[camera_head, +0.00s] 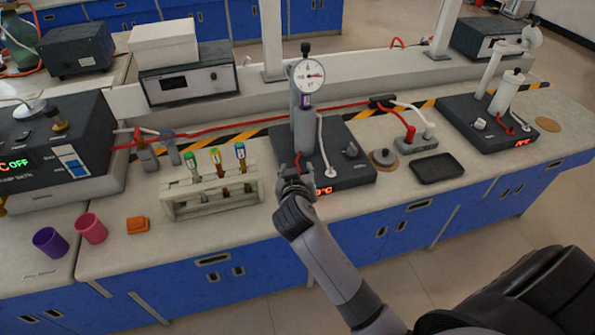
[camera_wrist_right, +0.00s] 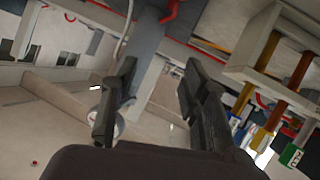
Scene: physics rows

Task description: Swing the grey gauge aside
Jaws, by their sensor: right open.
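The gauge (camera_head: 308,76) has a round white dial and sits at the top of a grey upright cylinder (camera_head: 304,130) on a black base unit (camera_head: 340,150). My right gripper (camera_head: 296,172) is in front of the cylinder, low over the unit's front left part and well below the dial. In the right wrist view its two fingers (camera_wrist_right: 158,95) are apart with nothing held between them. A grey column (camera_wrist_right: 142,55) shows beyond the gap. Contact with the cylinder cannot be told. My left gripper is out of view.
A rack (camera_head: 212,190) with capped tubes stands close left of my right gripper; it also shows in the right wrist view (camera_wrist_right: 262,75). A black tray (camera_head: 438,168) and a socket block (camera_head: 416,143) lie to the right. Red and white cables run behind the unit.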

